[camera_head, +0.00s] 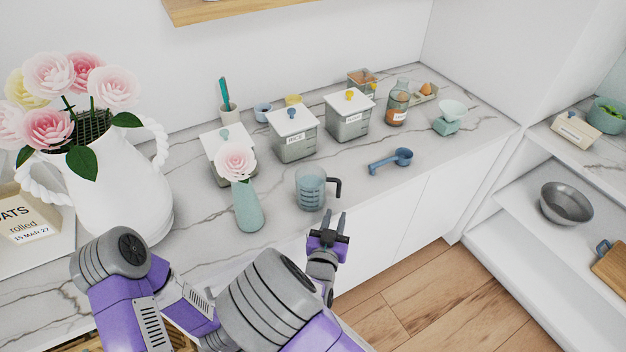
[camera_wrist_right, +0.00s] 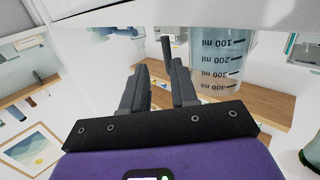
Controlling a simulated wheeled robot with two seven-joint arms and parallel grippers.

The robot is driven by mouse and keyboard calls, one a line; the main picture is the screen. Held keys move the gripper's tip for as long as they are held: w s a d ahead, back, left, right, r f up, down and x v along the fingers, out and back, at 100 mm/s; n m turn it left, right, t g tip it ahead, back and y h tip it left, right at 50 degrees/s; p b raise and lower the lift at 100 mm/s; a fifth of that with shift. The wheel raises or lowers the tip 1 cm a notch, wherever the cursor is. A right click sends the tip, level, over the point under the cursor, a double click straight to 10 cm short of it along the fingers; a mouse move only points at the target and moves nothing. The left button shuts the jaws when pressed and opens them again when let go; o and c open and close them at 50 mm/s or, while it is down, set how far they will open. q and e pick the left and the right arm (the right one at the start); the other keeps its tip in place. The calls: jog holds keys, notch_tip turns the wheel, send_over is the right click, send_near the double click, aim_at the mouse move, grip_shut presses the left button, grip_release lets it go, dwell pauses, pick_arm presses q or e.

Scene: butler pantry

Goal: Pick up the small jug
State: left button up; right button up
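The small jug (camera_head: 311,188) is a clear bluish measuring jug with a black handle on its right side. It stands upright on the marble counter near the front edge. In the right wrist view the jug (camera_wrist_right: 216,62) appears upside down, with ml marks. My right gripper (camera_head: 334,219) is open and empty, just in front of the jug on its handle side. In the wrist view its fingertips (camera_wrist_right: 157,66) point at the dark handle, which shows between or just beyond them; I cannot tell which. My left gripper is out of view.
A green vase (camera_head: 248,207) with a pink rose stands left of the jug. A blue measuring scoop (camera_head: 391,161) lies to the right. Lidded containers (camera_head: 294,145) stand behind. A large white pitcher (camera_head: 120,195) of flowers is at left. The counter right of the jug is mostly clear.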

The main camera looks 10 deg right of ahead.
aim_at(338, 188)
jog(key=shift+t, duration=0.3)
jog(key=w, duration=0.2)
jog(key=w+d+r, duration=0.1)
jog(key=w, duration=0.2)
jog(key=w+d+r, duration=0.1)
jog(key=w, duration=0.1)
jog(key=shift+w+d+r+b, duration=0.1)
jog(key=shift+w+r+b, duration=0.15)
jog(key=shift+w+b, duration=0.1)
grip_shut()
jog(key=shift+r, duration=0.1)
